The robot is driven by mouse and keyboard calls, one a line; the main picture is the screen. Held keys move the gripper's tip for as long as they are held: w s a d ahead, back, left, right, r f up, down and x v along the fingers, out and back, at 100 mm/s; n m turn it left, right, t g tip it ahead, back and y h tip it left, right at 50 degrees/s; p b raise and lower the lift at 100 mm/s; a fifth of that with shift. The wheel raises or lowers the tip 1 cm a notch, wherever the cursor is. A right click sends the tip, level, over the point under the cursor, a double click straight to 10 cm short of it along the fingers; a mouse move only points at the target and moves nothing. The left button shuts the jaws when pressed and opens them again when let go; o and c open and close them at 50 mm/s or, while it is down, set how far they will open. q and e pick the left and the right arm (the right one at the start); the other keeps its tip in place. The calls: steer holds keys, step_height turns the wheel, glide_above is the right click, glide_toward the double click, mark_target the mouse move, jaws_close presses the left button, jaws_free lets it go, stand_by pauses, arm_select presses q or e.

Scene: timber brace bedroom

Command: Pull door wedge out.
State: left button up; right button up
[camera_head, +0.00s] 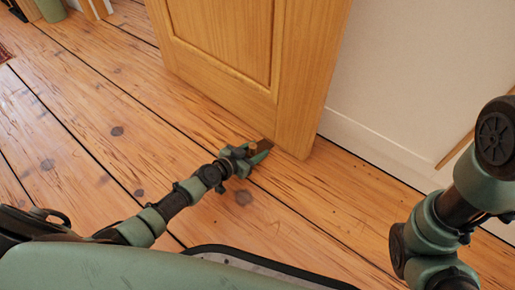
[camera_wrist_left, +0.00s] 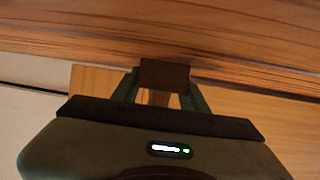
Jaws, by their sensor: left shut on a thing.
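A wooden door (camera_head: 235,60) stands with its bottom edge just above the plank floor. A small brown door wedge (camera_head: 262,146) sits at the door's lower edge, near its right corner. My left gripper (camera_head: 262,152) reaches it from the lower left and is shut on it. In the left wrist view the brown wedge (camera_wrist_left: 164,74) shows between the two green fingers. Whether part of the wedge is still under the door is hidden. My right arm shows at the right edge of the head view, but its gripper is out of view.
A white wall with a skirting board (camera_head: 375,140) runs to the right of the door. Green and wooden items (camera_head: 50,10) stand at the far top left, and a red rug edge (camera_head: 4,53) shows at the left.

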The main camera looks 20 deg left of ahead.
mark_target(232, 177)
arm_select(q)
steer(key=shift+s+a, duration=0.2)
steer(key=shift+s, duration=0.25)
steer(key=shift+s, duration=0.1)
steer(key=shift+s+a+f+b, duration=0.15)
steer(key=shift+s+a, duration=0.2)
steer(key=shift+s, duration=0.4)
steer(key=shift+s+a+r+b, duration=0.15)
steer(key=shift+s+a, duration=0.2)
steer(key=shift+s, duration=0.45)
steer(key=shift+s+a+f+b, duration=0.15)
steer(key=shift+s+a, duration=0.2)
steer(key=shift+s, duration=0.4)
steer(key=shift+s+a, duration=0.35)
steer(key=shift+s, duration=0.35)
steer(key=shift+s, duration=0.1)
steer(key=shift+s+a+b, duration=0.25)
steer(key=shift+s, duration=0.35)
steer(key=shift+s+a+b, duration=0.3)
steer(key=shift+s, duration=0.3)
steer(key=shift+s+a+b, duration=0.25)
steer(key=shift+s, duration=0.35)
steer(key=o, duration=1.5)
steer(key=shift+c, duration=0.2)
